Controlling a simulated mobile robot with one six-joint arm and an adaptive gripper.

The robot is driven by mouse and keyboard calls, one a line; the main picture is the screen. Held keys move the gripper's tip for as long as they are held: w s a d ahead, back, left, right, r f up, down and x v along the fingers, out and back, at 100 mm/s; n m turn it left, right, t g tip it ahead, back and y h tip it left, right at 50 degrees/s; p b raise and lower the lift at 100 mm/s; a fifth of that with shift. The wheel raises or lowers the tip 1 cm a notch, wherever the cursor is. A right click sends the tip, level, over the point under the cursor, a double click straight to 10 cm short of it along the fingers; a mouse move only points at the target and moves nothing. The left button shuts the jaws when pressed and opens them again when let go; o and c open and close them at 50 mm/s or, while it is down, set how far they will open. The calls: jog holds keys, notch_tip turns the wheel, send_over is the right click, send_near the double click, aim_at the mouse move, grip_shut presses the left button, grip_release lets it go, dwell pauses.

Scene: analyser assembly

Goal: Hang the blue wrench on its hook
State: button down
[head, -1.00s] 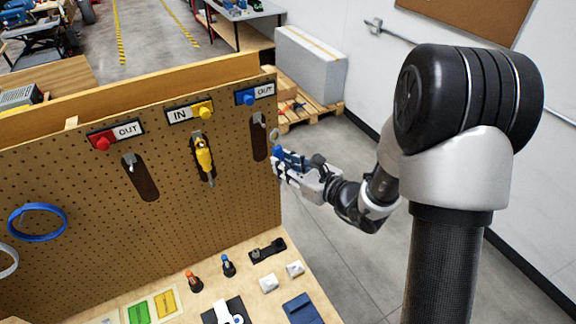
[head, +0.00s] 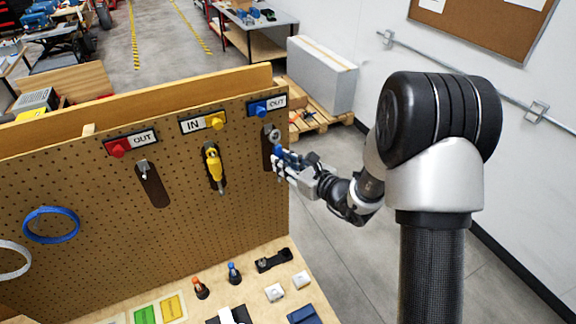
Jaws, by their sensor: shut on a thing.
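My gripper (head: 282,166) is shut on the blue wrench (head: 284,154), at the right end of the pegboard. The wrench's grey head (head: 272,134) points up and overlaps the top of the dark slot (head: 266,150) below the blue OUT label (head: 266,106). The hook at this slot is hidden or too small to make out. I cannot tell whether the head touches the hook or is around it. The fingers hide part of the handle.
The hook (head: 144,169) below the red OUT label (head: 131,142) is bare. A blue ring (head: 50,225) is on the pegboard (head: 110,240) at left. Small parts lie on the bench below.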

jog(key=shift+w+a+f+b, duration=0.2)
jog(key=shift+w+f+b, duration=0.1)
jog(key=shift+w+b, duration=0.2)
jog(key=shift+w+a+f+b, duration=0.2)
jog(key=shift+w+f+b, duration=0.1)
jog(key=shift+w+b, duration=0.15)
jog(key=c, duration=1.3)
grip_release()
jog(key=shift+s+d, duration=0.1)
jog(key=shift+s, duration=0.05)
jog(key=v, duration=1.2)
